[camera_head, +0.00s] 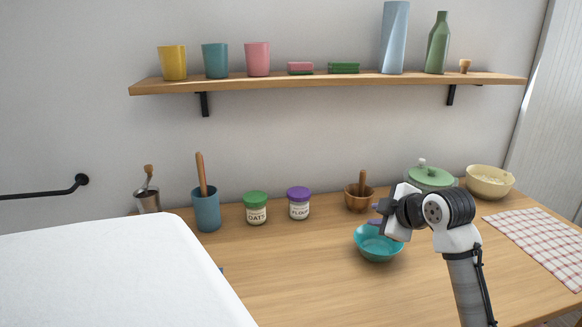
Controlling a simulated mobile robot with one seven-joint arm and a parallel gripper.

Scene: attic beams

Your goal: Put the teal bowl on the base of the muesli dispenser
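The teal bowl (378,249) is upright at the middle right of the wooden counter. My gripper (375,215) is at the bowl's far upper rim, reaching in from the right. Small bluish-purple finger parts show there. My own wrist hides part of the rim. I cannot tell whether the fingers are open or shut on the rim, or whether the bowl touches the counter. I see no muesli dispenser or base in this view.
Behind stand a wooden mortar (358,198), flour jar (299,206), oats jar (256,211), blue cup (206,211), green pot (431,179) and cream bowl (489,183). A checked cloth (540,244) lies right. A white surface (110,280) fills the lower left. Counter left of the bowl is clear.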

